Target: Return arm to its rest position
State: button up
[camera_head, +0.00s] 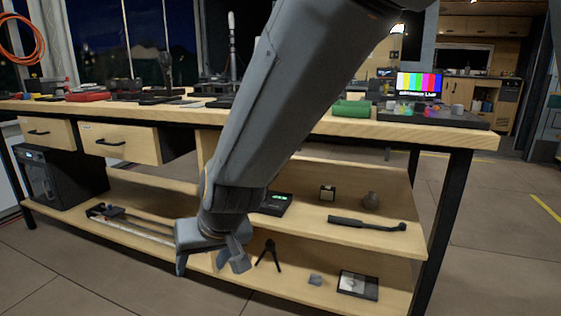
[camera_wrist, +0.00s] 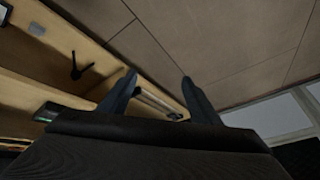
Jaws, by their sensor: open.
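My arm (camera_head: 285,95) reaches down from the top of the head view, across the front of a wooden workbench (camera_head: 460,136). My gripper (camera_head: 212,262) hangs at the lower end, in front of the bench's lower shelves. It also shows in the wrist view (camera_wrist: 158,84), with two dark fingers spread apart. Nothing is between the fingers. The arm hides part of the bench top and the shelves behind it.
One drawer (camera_head: 122,142) stands partly open. The lower shelf holds a small black tripod (camera_head: 268,255) and a framed item (camera_head: 357,285). A dark handled tool (camera_head: 367,223) lies on the middle shelf. A monitor (camera_head: 419,84) stands behind the bench top's right end. Floor (camera_head: 500,240) is clear at right.

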jog(key=s+d+f+n+g+h, duration=0.1)
jog(key=s+d+g+h, duration=0.25)
jog(key=s+d, duration=1.25)
jog(key=d+r+m+p, duration=0.3)
jog(key=d+r+p, duration=0.6)
jog(key=r+p, duration=0.4)
jog(key=s+d+r+m+p, duration=0.1)
jog(key=d+r+m+p, duration=0.2)
jog(key=d+r+p, duration=0.7)
notch_tip(320, 180, up, 3)
jog(key=h+p, duration=0.1)
jog(key=p, duration=0.6)
jog(key=shift+d+r, duration=0.15)
jog(key=shift+d, duration=0.1)
jog(key=shift+s+g, duration=0.1)
jog(key=shift+g, duration=0.15)
